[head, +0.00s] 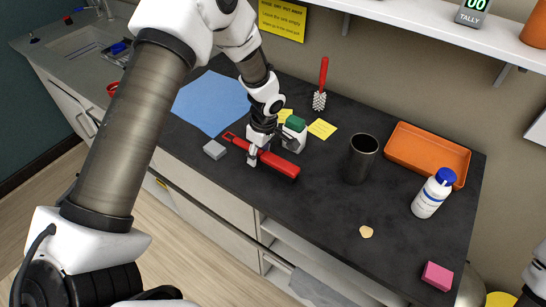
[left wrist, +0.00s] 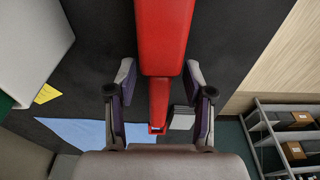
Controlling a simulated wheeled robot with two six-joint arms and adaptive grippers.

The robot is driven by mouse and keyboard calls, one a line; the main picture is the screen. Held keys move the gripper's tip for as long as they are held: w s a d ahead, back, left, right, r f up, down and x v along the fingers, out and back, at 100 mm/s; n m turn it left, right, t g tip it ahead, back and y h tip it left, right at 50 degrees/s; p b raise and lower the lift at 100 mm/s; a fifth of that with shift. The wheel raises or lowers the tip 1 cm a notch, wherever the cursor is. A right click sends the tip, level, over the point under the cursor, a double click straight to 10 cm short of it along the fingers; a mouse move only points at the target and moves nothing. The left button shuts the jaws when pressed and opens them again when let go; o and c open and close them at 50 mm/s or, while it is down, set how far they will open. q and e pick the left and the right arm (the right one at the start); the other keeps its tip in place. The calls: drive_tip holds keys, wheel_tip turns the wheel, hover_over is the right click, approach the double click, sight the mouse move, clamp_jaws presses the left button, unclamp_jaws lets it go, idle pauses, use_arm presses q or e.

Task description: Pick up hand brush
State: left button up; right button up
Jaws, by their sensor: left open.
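The hand brush (head: 280,165) is red and lies on the dark counter, with its narrow looped handle pointing to the back left. My left gripper (head: 264,153) is over the brush, pointing down, with its fingers apart. In the left wrist view, the brush (left wrist: 162,35) runs between the two open fingers (left wrist: 159,95), wide body at the top and narrow handle below. Gaps show on both sides, so the fingers do not touch it. The brush's underside is hidden. My right gripper does not show.
A white box with a green top (head: 295,128) stands close behind the gripper. A grey block (head: 214,149) lies near the handle. A dark cup (head: 361,158), orange tray (head: 410,166), white bottle (head: 431,196) and pink block (head: 437,276) stand to the right. A red-handled bottle brush (head: 321,88) is behind.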

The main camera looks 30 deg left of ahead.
use_arm(q)
drive_tip(key=shift+w+a+f, duration=0.15)
drive_tip(key=shift+w+f, duration=0.05)
drive_tip(key=shift+f, duration=0.2)
drive_tip(key=shift+s+r, duration=0.1)
drive_tip(key=shift+s, duration=0.05)
drive_tip(key=shift+c, duration=0.7)
drive_tip(key=shift+s+r, duration=0.15)
drive_tip(key=shift+s, duration=0.05)
clamp_jaws()
drive_tip(key=shift+w, duration=0.15)
